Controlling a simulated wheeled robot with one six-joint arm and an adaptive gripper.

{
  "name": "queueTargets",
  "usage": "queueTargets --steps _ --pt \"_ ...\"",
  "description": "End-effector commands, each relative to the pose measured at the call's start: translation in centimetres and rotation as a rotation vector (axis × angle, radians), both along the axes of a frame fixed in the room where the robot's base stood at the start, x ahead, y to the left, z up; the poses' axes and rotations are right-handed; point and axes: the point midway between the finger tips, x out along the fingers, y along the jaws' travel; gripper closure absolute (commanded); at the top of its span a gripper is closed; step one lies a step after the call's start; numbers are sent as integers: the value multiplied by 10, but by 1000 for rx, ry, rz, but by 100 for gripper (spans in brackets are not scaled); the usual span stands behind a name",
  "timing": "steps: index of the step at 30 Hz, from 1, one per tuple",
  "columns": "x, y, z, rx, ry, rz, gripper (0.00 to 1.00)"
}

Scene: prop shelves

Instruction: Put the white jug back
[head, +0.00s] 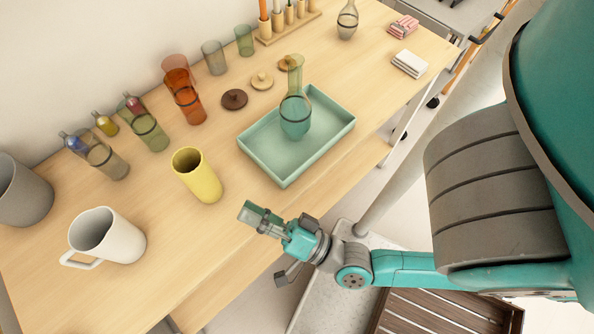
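The white jug (108,236) stands upright on the wooden table at the front left. Its open mouth faces up and its handle points to the lower left. My gripper (288,248) is near the table's front edge, to the right of the jug and well apart from it. A grey-green, partly see-through piece (260,219) shows at the gripper's front. I cannot tell whether it is part of the gripper or a thing in it, nor whether the fingers are shut.
A yellow vase (197,176) stands between jug and gripper. A grey pot (20,191) is left of the jug. A green tray (262,158) holds a glass vase (295,115). Several glasses and bottles line the back. Bare table lies in front of the yellow vase.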

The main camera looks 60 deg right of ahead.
Motion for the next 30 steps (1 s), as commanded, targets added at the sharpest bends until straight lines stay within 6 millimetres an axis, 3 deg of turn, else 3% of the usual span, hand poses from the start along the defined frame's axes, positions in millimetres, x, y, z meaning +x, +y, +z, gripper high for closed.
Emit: queueTargets --steps 9,15,20,30 --pt "-86 -23 -41 -714 311 -91 64" --pt "-123 -29 -57 -985 466 -84 64" --pt "-134 -31 -61 -1060 510 -75 64" --pt "-134 -31 -61 -1063 509 -75 64"
